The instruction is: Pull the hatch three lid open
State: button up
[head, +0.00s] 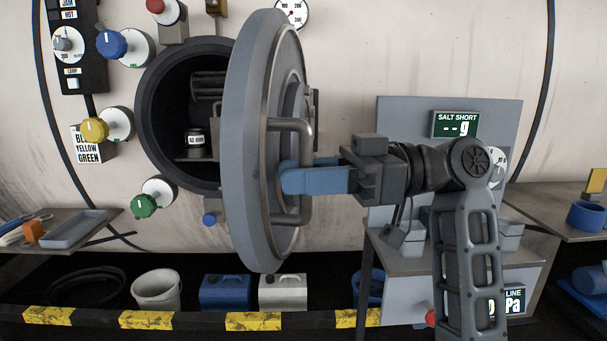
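The hatch lid (252,150) is a thick grey-blue disc, seen nearly edge-on. It stands swung out from the round dark hatch opening (172,115), which shows open to its left. A bent metal handle (304,142) sits on the lid's right-hand face. My gripper (291,180) has blue fingers and reaches in from the right. The fingers lie across the upright bar of the handle and look closed on it. They hide the middle of the bar, and the far finger is mostly hidden.
Blue (112,44), yellow (95,130) and green (145,205) knobs stick out left of the opening. A tray (75,230) lies on the left shelf. A grey panel and stand are behind my arm. A bucket (157,289) and canisters (226,292) stand below the lid.

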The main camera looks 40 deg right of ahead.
jog(key=shift+o, duration=0.8)
jog(key=v, duration=0.7)
jog(key=shift+d+b, duration=0.4)
jog(key=shift+s, duration=0.2)
